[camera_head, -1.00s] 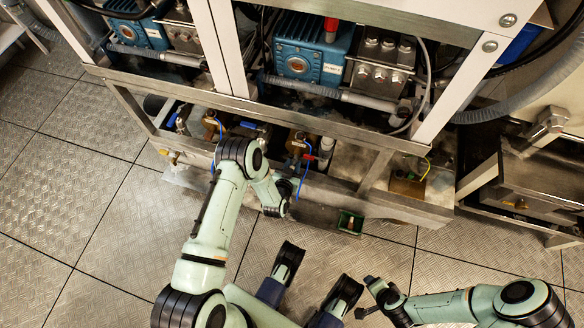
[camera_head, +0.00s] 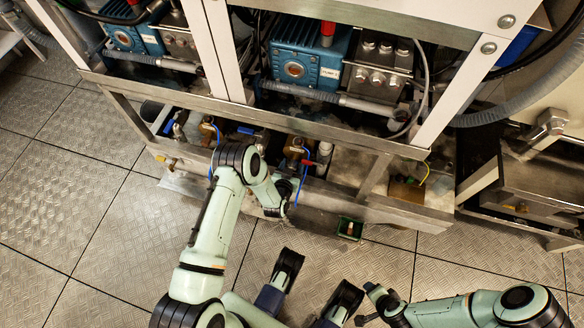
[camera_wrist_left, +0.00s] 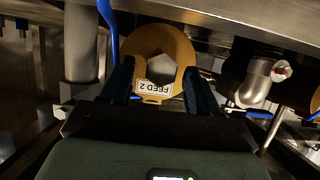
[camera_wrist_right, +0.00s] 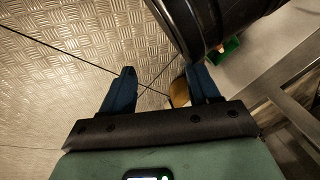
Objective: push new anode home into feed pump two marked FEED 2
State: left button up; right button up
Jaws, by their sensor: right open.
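In the left wrist view, a brass ring flange (camera_wrist_left: 160,48) carries a white label (camera_wrist_left: 154,88) reading FEED 2 upside down. A grey hexagonal centre (camera_wrist_left: 163,72) shows in the ring; I cannot tell whether it is the anode's end or an opening. My left gripper (camera_wrist_left: 158,78) is open, its dark fingers on either side of the ring; contact is unclear. In the head view, the left wrist (camera_head: 272,205) is low at the pump frame, with its fingertips hidden. My right gripper (camera_head: 368,304) is open and empty near the bottom; it also shows in the right wrist view (camera_wrist_right: 162,72).
A steel beam (camera_head: 300,122) crosses above the low brass fittings (camera_head: 297,150). A blue hose (camera_wrist_left: 108,30) and grey pipe (camera_wrist_left: 83,45) run beside the ring. Open floor (camera_head: 70,200) lies at left.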

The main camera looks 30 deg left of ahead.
jog(key=shift+s, duration=0.1)
pick_arm(q)
jog(key=shift+s, duration=0.25)
jog(key=p+v, duration=0.4)
jog(key=v, duration=0.9)
pick_arm(e)
jog(key=shift+g, duration=0.3)
jog(key=shift+s+a+r, duration=0.35)
jog(key=shift+r, duration=0.5)
jog(key=shift+s+a+r, duration=0.3)
jog(key=shift+s+r, duration=0.1)
jog(key=shift+r, duration=0.4)
jog(key=shift+s+a+r, duration=0.35)
jog(key=shift+r, duration=0.5)
